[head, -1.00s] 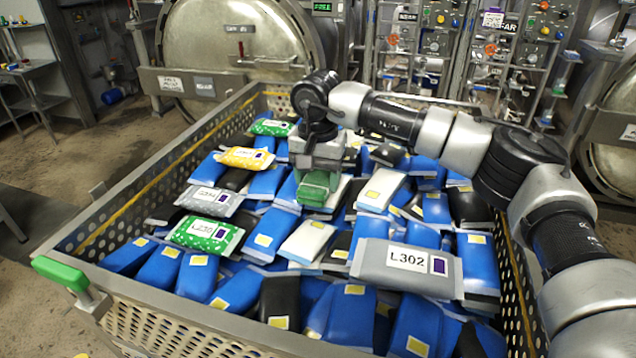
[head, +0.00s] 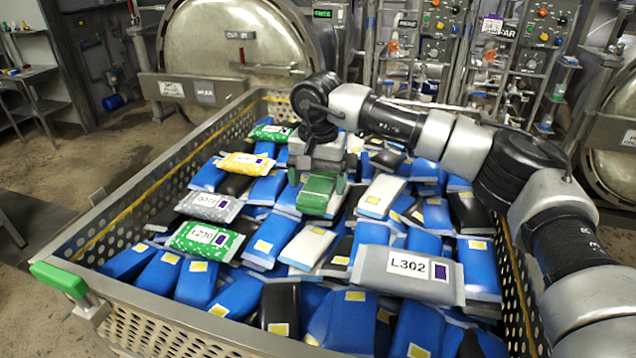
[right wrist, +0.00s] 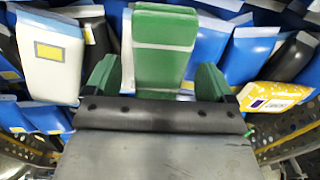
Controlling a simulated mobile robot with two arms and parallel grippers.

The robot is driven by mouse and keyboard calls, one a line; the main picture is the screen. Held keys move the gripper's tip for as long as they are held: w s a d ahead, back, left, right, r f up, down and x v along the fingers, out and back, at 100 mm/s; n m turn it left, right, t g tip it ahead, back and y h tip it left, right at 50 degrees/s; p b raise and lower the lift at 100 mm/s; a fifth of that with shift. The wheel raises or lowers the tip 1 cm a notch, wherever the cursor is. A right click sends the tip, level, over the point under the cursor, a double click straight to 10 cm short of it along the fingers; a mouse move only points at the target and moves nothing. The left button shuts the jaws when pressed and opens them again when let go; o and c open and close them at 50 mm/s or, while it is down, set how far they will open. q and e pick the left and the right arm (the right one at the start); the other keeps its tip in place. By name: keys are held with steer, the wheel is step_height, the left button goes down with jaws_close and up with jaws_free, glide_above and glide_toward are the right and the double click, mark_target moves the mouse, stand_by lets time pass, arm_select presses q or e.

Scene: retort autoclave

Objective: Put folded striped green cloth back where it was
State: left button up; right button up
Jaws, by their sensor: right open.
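The folded green cloth with pale stripes (head: 316,197) lies on the heap of pouches near the middle of the large perforated crate (head: 150,190). My right gripper (head: 317,181) is directly over it, open, with a finger on either side. In the right wrist view the cloth (right wrist: 164,45) lies between and beyond the two green fingertips (right wrist: 155,80). A small gap shows at the sides; whether the cloth touches a finger is hard to tell. Its underside is hidden. My left gripper is not in view.
Blue, black and white pouches fill the crate. Labelled pouches lie on top: a grey L302 one (head: 408,274), a green dotted one (head: 206,240), a grey one (head: 209,205) and a yellow one (head: 246,163). A round autoclave door (head: 238,50) stands behind.

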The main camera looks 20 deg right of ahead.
mark_target(318, 185)
step_height(318, 185, up, 11)
steer(key=b, duration=0.2)
stand_by(0.6)
